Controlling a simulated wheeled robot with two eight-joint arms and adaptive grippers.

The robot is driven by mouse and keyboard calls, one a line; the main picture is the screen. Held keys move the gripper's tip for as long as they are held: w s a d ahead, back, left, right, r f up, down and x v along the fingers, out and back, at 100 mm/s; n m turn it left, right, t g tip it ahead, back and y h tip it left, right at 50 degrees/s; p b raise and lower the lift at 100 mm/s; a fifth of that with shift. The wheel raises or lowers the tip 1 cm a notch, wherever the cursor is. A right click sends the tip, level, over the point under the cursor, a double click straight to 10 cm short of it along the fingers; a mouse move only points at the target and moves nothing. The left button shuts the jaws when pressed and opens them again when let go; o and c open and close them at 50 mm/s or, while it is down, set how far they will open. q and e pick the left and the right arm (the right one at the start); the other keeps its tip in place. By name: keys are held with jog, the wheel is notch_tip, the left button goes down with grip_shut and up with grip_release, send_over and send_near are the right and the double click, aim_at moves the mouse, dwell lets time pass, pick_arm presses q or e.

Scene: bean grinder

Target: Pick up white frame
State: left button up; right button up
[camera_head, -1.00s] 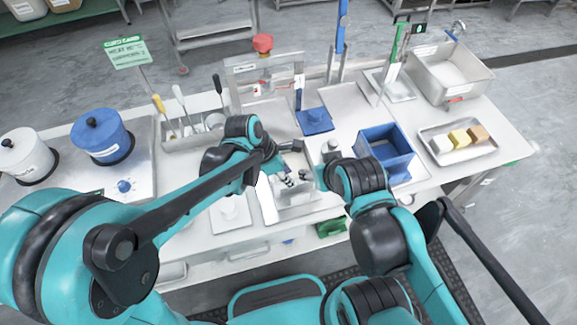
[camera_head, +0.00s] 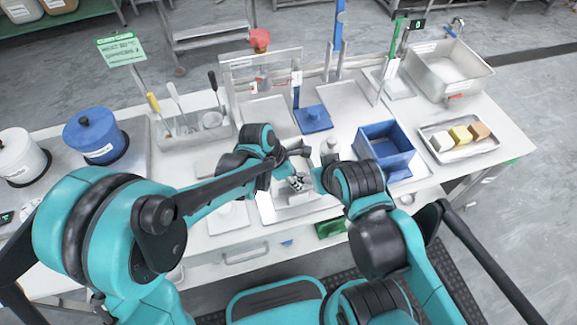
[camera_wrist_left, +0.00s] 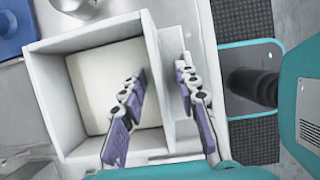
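The white frame (camera_wrist_left: 85,42) is an open box with a cream floor or block (camera_wrist_left: 95,82) inside and a narrow section on its right. In the head view the white frame (camera_head: 292,198) sits on a pale tray at the table's front middle, partly hidden by my arms. My left gripper (camera_wrist_left: 162,68) is open over it in the wrist view. Its fingers stand apart on either side of the wall between the box and the narrow section; contact is unclear. In the head view my left gripper (camera_head: 297,182) is small. My right gripper's fingers are hidden behind my right arm.
A tool holder (camera_head: 190,137) is at left. A metal tray (camera_head: 462,148) with yellow and tan blocks is at right. A red-topped stand (camera_head: 258,40) rises at the back.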

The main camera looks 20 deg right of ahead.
pick_arm(q)
jog(key=shift+f, duration=0.2)
grip_shut()
